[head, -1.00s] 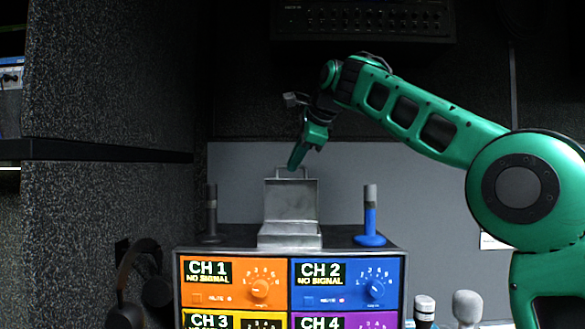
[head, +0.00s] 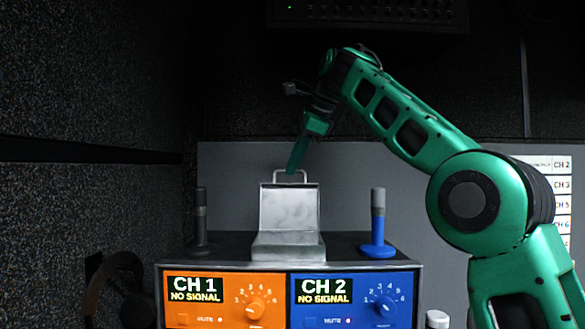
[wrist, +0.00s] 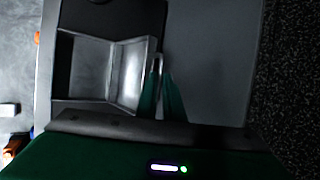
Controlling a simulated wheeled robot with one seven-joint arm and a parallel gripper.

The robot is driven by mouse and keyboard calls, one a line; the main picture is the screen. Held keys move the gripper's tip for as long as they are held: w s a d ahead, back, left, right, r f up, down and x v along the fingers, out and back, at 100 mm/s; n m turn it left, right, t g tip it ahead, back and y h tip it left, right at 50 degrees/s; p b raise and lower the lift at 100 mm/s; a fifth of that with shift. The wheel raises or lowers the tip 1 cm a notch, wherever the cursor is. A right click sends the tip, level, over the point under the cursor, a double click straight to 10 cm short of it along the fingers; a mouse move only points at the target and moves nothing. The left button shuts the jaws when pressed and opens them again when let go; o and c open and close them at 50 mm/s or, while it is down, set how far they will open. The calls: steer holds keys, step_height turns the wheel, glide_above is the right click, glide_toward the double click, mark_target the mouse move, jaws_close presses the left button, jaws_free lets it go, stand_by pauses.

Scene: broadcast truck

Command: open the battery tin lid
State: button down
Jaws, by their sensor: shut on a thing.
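The battery tin (head: 288,246) is a small grey metal box on top of the channel unit, between two microphones. Its lid (head: 288,208) stands raised, roughly upright at the back, with a wire handle (head: 291,172) on its upper edge. My gripper (head: 292,168) comes down from above and is shut on the handle. In the wrist view, the gripper's green fingers (wrist: 163,92) meet at the lid handle (wrist: 157,68), beside the open lid (wrist: 131,72). The tin's open inside (wrist: 88,70) shows there and looks empty.
A dark microphone (head: 200,222) stands left of the tin and a blue microphone (head: 377,225) right of it. The channel unit (head: 225,295) has orange and blue front panels with knobs. A grey panel (head: 235,165) stands behind. Headphones (head: 112,285) hang at left.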

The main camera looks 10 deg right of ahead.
steer(key=shift+a+r, duration=0.1)
steer(key=shift+r, duration=0.45)
steer(key=c, duration=1.9)
jaws_free()
steer(key=shift+w+f, duration=0.1)
steer(key=shift+f, duration=0.1)
steer(key=s+d+r, duration=0.4)
steer(key=s+d, duration=0.3)
steer(key=s, duration=0.5)
steer(key=shift+s+d, duration=0.3)
steer(key=shift+s, duration=0.1)
